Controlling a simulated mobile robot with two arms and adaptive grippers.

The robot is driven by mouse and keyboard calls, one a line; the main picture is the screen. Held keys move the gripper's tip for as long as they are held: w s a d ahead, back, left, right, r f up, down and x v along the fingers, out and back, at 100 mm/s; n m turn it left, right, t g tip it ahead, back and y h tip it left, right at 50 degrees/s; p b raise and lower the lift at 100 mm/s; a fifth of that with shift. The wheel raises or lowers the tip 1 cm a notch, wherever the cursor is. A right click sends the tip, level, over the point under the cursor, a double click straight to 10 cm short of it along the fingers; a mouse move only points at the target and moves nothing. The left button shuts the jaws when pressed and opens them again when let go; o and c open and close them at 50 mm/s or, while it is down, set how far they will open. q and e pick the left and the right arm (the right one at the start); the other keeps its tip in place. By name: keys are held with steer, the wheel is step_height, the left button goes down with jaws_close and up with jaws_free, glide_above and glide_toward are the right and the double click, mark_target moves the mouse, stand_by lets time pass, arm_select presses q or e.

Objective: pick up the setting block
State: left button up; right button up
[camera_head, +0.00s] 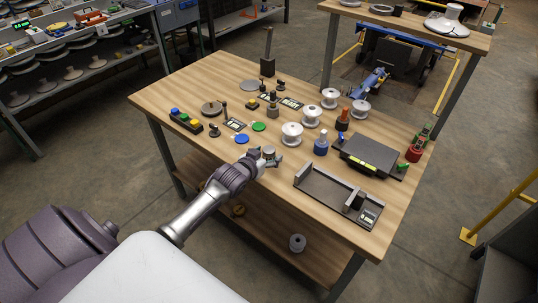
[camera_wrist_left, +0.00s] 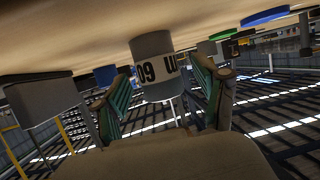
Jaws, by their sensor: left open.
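A short grey cylindrical block with a white lettered band, which looks to be the setting block (camera_wrist_left: 153,62), stands on the table between the fingers of my left gripper (camera_wrist_left: 163,88) in the left wrist view, which shows the scene upside down. The fingers are open, one on each side of it, with green pads facing inward. In the head view my left gripper (camera_head: 269,161) is at the table's near edge, partly around the block's grey top (camera_head: 268,151). The gripper hides the block's lower part there. My right gripper is not in view.
A dark open tray (camera_head: 325,190) lies to the right. A dark box device (camera_head: 368,153) stands farther right on the wooden table (camera_head: 180,88).

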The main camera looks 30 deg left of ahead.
arm_select(q)
steer(key=shift+x, duration=0.75)
jaws_close()
steer(key=shift+r, duration=0.1)
